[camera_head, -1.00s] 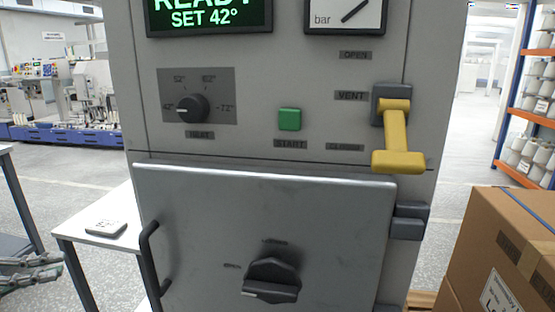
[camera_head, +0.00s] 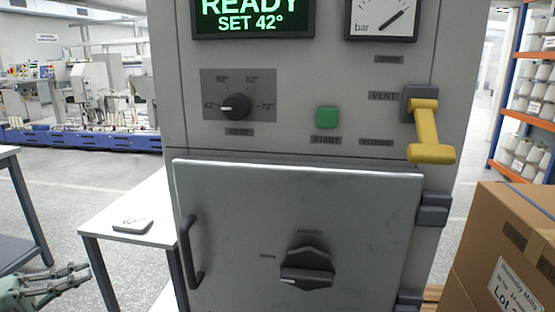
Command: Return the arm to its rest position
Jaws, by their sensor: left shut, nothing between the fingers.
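My left gripper (camera_head: 70,280) shows at the lower left edge, shut and empty. It is in front of the white side table and well left of the grey machine (camera_head: 300,140), touching nothing. The machine's door (camera_head: 240,220) is closed, with a dark handle (camera_head: 190,252) on its left and a black knob (camera_head: 307,270) low in its middle. The display (camera_head: 252,16) reads READY, SET 42°. My right gripper is not in view.
A white side table (camera_head: 140,200) with a small labelled item (camera_head: 133,226) stands left of the machine. Cardboard boxes (camera_head: 510,235) stand at the right. A yellow lever (camera_head: 428,130) juts from the machine. Floor shows open at the left.

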